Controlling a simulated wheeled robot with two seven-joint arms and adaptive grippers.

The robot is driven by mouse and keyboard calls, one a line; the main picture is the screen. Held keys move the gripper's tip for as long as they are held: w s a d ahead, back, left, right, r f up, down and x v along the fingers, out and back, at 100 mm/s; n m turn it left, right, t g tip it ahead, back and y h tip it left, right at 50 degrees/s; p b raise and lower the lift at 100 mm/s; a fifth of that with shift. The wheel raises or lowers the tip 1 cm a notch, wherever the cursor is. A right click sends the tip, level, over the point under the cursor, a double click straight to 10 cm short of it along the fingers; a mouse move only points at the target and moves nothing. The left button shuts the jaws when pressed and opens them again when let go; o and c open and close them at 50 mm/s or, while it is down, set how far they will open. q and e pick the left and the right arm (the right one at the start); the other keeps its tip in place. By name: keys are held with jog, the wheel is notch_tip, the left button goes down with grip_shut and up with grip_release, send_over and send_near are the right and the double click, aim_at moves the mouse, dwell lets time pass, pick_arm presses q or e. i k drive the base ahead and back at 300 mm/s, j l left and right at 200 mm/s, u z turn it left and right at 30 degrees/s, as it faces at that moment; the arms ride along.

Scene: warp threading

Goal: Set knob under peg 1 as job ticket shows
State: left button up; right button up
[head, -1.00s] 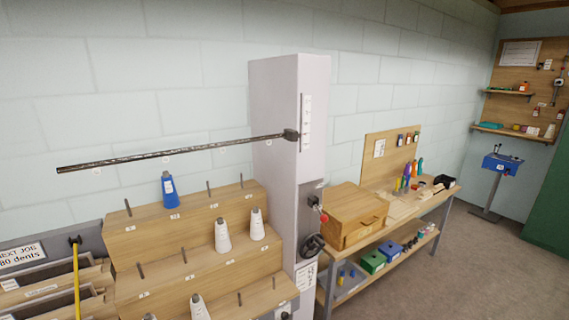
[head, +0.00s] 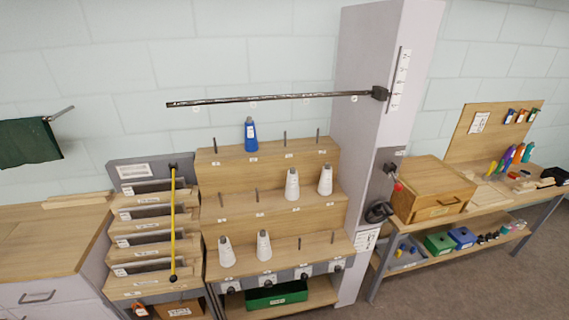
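A wooden stepped rack (head: 270,170) stands in the middle with pegs and cones. A grey strip along its lowest front edge carries knobs, among them a leftmost one (head: 231,288) and a rightmost one (head: 337,266). Their settings and labels are too small to read. Two white cones (head: 225,252) (head: 264,246) stand on the lowest step. A white card (head: 132,171) is on the grey panel at left, and another (head: 366,239) is on the column; I cannot tell which is the job ticket. Neither gripper is in view.
A dark bar (head: 270,98) spans above the rack from the grey column (head: 375,150). A yellow stick (head: 173,225) hangs before the slotted shelves at left. A green box (head: 276,295) sits below the knobs. A bench with a wooden box (head: 432,190) stands at right.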

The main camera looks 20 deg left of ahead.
aim_at(230, 290)
jog(key=u, duration=1.3)
